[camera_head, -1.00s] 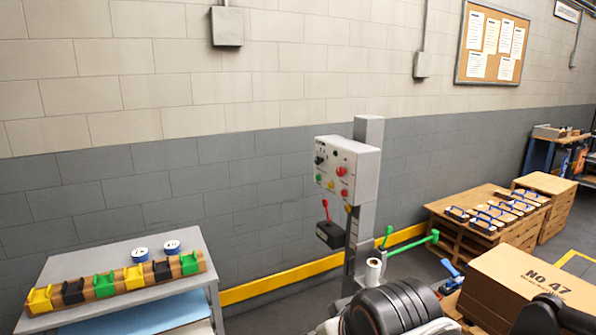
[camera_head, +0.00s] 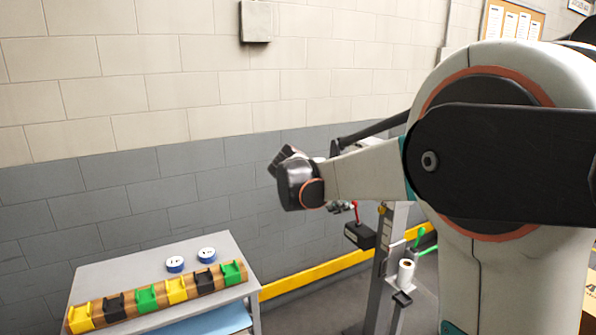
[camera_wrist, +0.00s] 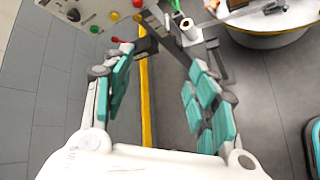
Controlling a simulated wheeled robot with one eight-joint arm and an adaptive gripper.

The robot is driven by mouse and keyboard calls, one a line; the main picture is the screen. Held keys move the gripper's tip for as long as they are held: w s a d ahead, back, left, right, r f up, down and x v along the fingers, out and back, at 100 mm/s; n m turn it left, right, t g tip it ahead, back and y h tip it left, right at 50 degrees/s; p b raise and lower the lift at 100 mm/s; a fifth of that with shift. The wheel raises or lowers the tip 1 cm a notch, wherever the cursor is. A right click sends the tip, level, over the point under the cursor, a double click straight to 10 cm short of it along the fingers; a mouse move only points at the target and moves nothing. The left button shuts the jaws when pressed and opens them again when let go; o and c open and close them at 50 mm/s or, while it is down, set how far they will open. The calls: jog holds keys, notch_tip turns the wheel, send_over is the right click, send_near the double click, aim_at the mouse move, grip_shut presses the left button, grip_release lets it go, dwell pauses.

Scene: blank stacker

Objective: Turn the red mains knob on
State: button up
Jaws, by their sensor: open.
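The grey control panel (camera_wrist: 100,8) is at the top of the wrist view, partly cut off. It bears a red knob (camera_wrist: 137,3) at the picture edge, a black knob (camera_wrist: 73,14) and green and yellow buttons. I cannot tell which control is the mains knob. Below the panel, a red-tipped lever (camera_wrist: 117,40) stands on a black box (camera_wrist: 146,46); the box also shows in the head view (camera_head: 360,236). My gripper (camera_wrist: 160,60) is open, its teal-padded fingers apart with nothing between them. In the head view my arm hides the panel.
A white roll (camera_head: 406,270) sits on the grey post's bracket beside the black box. A grey table (camera_head: 215,255) at left carries a wooden rack of coloured blocks (camera_head: 160,295) and two blue-edged rolls (camera_head: 206,254). A yellow rail (camera_head: 300,275) runs along the wall. A round white table (camera_wrist: 275,38) stands at upper right.

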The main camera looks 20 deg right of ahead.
jog(key=w+d+f+n+g+h+p, duration=0.2)
jog(key=w+d+f+n+h, duration=0.15)
jog(key=w+d, duration=0.4)
jog(key=w+d+f+n+g+h+p, duration=0.1)
jog(key=w+d+f+n+h, duration=0.1)
jog(key=w+d+n+h, duration=0.5)
jog(key=w+d+m+y+b, duration=0.2)
jog(key=d+b, duration=0.1)
jog(key=d, duration=1)
jog(key=shift+f, duration=0.1)
jog(key=c, duration=1.1)
